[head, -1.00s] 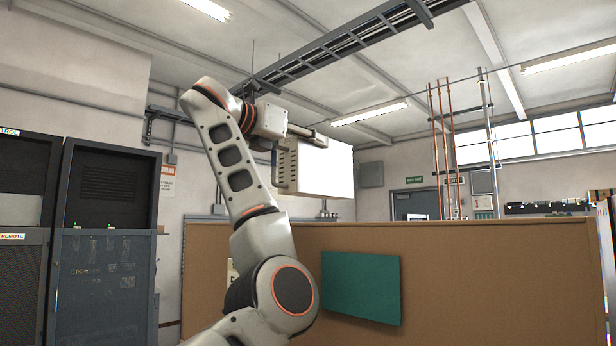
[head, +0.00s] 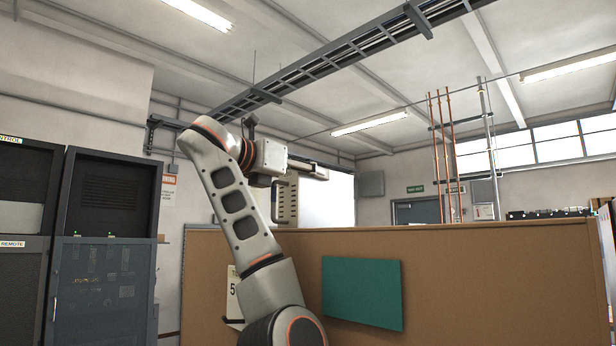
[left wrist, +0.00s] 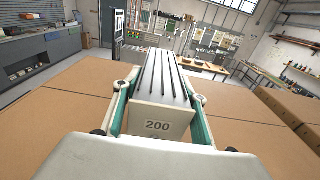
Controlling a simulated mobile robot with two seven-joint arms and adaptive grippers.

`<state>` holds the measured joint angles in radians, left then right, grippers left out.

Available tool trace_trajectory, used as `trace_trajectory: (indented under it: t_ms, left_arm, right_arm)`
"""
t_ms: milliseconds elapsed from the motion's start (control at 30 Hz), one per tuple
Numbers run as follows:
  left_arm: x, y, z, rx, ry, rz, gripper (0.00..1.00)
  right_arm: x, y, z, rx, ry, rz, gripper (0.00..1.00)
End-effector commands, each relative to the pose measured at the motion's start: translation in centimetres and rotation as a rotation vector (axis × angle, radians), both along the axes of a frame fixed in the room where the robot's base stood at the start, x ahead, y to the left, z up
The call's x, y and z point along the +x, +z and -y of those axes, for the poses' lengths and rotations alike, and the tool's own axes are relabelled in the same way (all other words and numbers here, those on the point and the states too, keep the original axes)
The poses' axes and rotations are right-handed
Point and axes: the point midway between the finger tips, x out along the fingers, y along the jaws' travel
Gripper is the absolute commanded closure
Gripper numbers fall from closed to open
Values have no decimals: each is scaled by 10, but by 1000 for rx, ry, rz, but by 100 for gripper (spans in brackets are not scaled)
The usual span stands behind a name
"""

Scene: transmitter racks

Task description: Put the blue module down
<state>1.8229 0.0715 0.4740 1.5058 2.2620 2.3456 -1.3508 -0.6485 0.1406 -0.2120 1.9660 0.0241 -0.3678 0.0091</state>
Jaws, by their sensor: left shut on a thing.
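My left gripper (head: 308,169) is raised at the end of the left arm, at the top edge of a brown partition in the head view. It is shut on a pale box-like module (head: 286,202) with a slotted side and a bright white face. In the left wrist view the gripper's green-edged fingers (left wrist: 162,100) lie along both sides of the module (left wrist: 157,121). There it shows dark ridges on top and a "200" label on its near end. I see no blue on it. Its underside is hidden. My right gripper is in neither view.
The brown partition (head: 480,270) with a green panel (head: 362,292) spans the middle and right. Dark cabinets (head: 105,220) stand at the left. A cable tray (head: 330,65) runs overhead. In the wrist view, brown surfaces (left wrist: 60,100) flank the gripper, with benches beyond.

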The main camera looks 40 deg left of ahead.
Motion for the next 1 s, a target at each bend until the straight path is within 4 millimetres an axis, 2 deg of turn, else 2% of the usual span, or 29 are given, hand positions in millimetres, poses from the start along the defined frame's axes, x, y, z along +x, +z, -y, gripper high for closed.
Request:
trace_trajectory:
  t_ms: [67, 100, 133, 567, 767, 1000]
  left_arm:
    - [-1, -1, 0, 2, 0, 4, 100]
    - [0, -2, 0, 0, 0, 0, 48]
    - [0, -2, 0, 0, 0, 0, 41]
    - [0, 2, 0, 0, 0, 0, 41]
    - [-26, 0, -4, 0, 5, 1, 41]
    - [-71, 2, -9, 0, 7, 0, 41]
  right_arm:
    - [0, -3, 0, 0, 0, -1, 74]
    - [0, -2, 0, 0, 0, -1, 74]
    - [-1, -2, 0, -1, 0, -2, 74]
    - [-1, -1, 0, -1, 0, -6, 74]
    - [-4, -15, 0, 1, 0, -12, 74]
    - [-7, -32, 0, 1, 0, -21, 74]
